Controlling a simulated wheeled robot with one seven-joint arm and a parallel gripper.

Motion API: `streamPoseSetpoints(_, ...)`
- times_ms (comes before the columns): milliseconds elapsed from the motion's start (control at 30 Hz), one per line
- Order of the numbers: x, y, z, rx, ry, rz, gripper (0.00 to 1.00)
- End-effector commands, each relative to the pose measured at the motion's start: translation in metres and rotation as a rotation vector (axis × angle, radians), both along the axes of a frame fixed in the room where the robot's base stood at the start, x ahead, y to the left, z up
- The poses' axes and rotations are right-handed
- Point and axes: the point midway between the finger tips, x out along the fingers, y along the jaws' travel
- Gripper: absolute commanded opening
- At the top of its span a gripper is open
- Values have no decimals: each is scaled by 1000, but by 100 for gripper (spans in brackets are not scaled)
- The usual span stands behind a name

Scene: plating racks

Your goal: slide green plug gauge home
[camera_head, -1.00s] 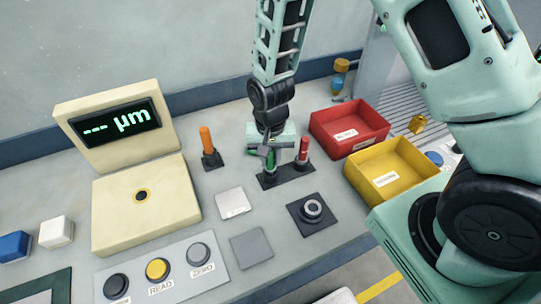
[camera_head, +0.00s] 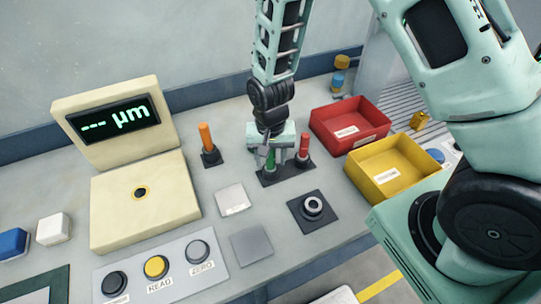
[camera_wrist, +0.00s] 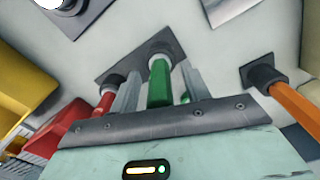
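The green plug gauge (camera_wrist: 159,84) stands in the dark rack (camera_wrist: 125,62); its grey collar is at the rack, and I cannot tell how deep it sits. It shows small in the head view (camera_head: 270,160), partly covered by my gripper. My gripper (camera_wrist: 158,92) is over it, one finger on each side of the green handle, with visible gaps. The fingers look open around it, not closed on it. The red plug gauge (camera_head: 303,146) stands in the same rack (camera_head: 297,174), beside my gripper.
An orange-handled gauge (camera_head: 206,137) stands in its own holder to the left. The red bin (camera_head: 375,138) and yellow bin (camera_head: 412,181) are to the right. A ring on a dark pad (camera_head: 313,207) lies in front. The cream gauge unit (camera_head: 120,222) reads dashes.

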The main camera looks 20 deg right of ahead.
Motion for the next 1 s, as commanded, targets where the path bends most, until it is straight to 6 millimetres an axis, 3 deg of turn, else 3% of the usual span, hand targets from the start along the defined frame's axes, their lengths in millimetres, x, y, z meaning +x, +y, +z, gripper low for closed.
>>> streamPoseSetpoints(233, 0, 0, 3, 0, -1, 0, 47)
streamPoseSetpoints(367, 1, 0, 16, 1, -4, 1, 47)
streamPoseSetpoints(1000, 1, 0, 147, 2, -5, 0, 47)
